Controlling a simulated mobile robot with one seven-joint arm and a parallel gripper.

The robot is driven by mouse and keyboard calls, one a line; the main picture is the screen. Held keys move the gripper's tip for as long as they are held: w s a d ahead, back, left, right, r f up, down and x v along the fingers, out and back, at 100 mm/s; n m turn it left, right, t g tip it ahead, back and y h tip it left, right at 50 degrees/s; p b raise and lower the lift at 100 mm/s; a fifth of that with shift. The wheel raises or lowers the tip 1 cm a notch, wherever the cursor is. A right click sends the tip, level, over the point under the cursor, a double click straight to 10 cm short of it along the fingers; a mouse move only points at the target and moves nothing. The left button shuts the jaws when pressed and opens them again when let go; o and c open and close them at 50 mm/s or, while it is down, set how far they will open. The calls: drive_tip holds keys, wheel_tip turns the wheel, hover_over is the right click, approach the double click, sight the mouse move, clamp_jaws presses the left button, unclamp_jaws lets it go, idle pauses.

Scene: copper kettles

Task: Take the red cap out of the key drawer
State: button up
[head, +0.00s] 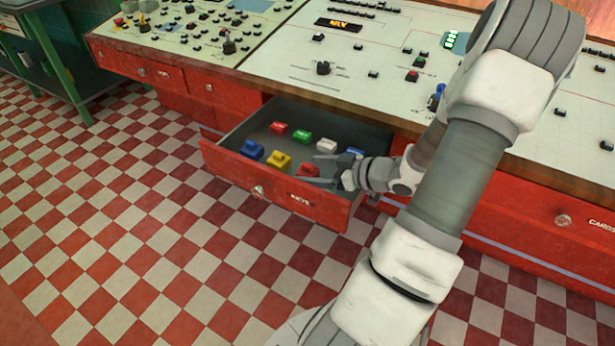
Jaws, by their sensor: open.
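The key drawer (228,166), a red-fronted drawer with a grey inside, is pulled out of the console. A red piece (308,170) lies in its front row, right by my fingertips and partly covered by my gripper (314,169). A second, smaller red piece (278,128) lies at the back left of the drawer. I cannot tell by shape which one is the red cap. My gripper is open, reaching in from the right over the drawer's right front part, its fingers pointing left. Whether the fingers touch the front red piece is unclear.
The drawer also holds a blue piece (252,151), a yellow piece (279,162), a green piece (302,137), a white piece (327,146) and another blue piece (355,152) behind my gripper. The console top (290,65) overhangs the drawer's back. The checkered floor in front is clear.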

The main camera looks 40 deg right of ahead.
drive_tip(key=shift+w+a+f, duration=0.15)
drive_tip(key=shift+w, duration=0.25)
drive_tip(key=c, duration=1.4)
